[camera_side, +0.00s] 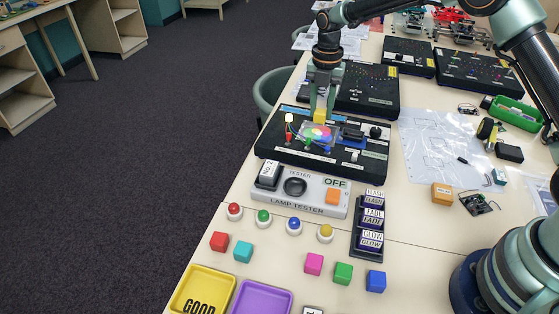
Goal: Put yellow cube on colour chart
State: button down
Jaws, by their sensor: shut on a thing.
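The yellow cube (320,116) is between the fingertips of my gripper (321,112), which is shut on it. The colour chart (318,133) is a small round patch of several colours on a black board (275,150). The cube is at the chart's upper edge in the picture, just above or touching it; I cannot tell which. My fingers hide part of the cube and the area behind it.
A small lamp (289,119) stands left of the chart, and a blue part (352,133) is to its right. The lamp tester (300,194) lies in front. Several coloured cubes, including a red one (219,241), and a yellow tray (203,290) are nearer the front.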

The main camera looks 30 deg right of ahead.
aim_at(321, 110)
jog(key=shift+f, duration=1.65)
jog(key=shift+f, duration=0.15)
jog(key=c, duration=0.5)
grip_release()
jog(key=shift+c, duration=0.2)
